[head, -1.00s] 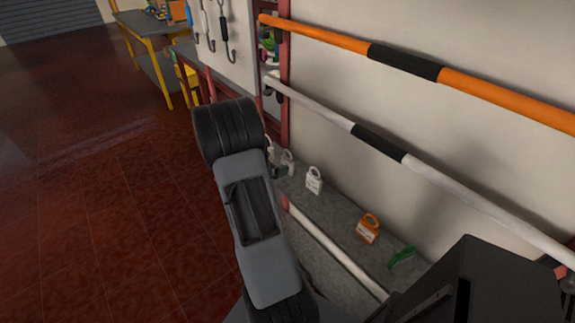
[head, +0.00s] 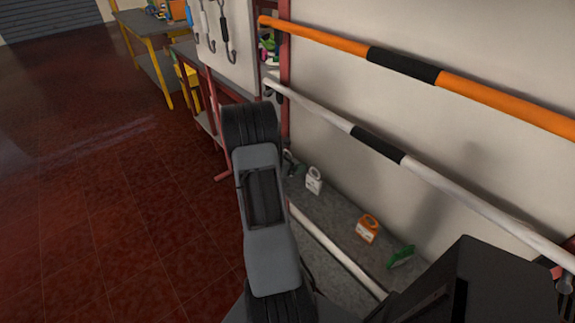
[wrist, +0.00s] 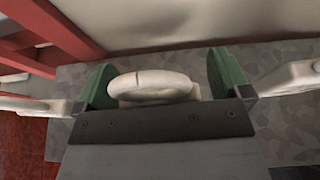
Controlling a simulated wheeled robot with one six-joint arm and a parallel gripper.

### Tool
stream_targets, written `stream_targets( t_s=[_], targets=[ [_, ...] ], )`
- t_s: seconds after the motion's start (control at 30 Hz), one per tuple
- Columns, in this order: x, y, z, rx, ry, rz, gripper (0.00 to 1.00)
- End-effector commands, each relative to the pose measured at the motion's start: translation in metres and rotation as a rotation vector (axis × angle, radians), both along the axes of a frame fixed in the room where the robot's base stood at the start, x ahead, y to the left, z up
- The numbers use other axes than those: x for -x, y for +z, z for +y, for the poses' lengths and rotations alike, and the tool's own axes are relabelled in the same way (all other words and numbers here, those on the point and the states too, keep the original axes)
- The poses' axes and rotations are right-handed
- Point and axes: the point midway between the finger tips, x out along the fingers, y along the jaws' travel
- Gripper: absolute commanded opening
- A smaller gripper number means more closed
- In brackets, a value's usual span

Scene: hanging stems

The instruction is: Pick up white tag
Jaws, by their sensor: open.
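The white tag (head: 314,181) stands on the grey speckled ledge near the wall in the head view, with a loop handle at its top. In the wrist view a white ring-shaped part (wrist: 153,84), apparently the tag's handle, shows between my fingers; its lower part is hidden behind the gripper body. My gripper (wrist: 163,80) is open, with green pads to the left and right of the ring and gaps on both sides. In the head view my arm hides most of the gripper.
An orange tag (head: 367,228) and a green tag (head: 401,256) stand on the same ledge (head: 336,214), to the right of the white one. An orange bar (head: 330,37) and a white bar (head: 455,193) run along the wall above. Red framework (wrist: 50,35) is at upper left in the wrist view.

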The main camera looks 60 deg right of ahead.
Motion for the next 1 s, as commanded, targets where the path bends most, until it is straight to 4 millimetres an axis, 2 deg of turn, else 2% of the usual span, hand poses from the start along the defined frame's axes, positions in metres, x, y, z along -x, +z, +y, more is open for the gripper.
stream_targets(
  t_s=[0.13,0.8,1.0],
  targets=[
    [-0.0003,0.0001,0.0002,0.0,0.0,0.0,0.94],
    [-0.0003,0.0004,0.0004,0.0,0.001,0.0,0.3],
    [-0.0004,0.0013,0.0003,0.001,0.001,0.0,0.3]
  ],
)
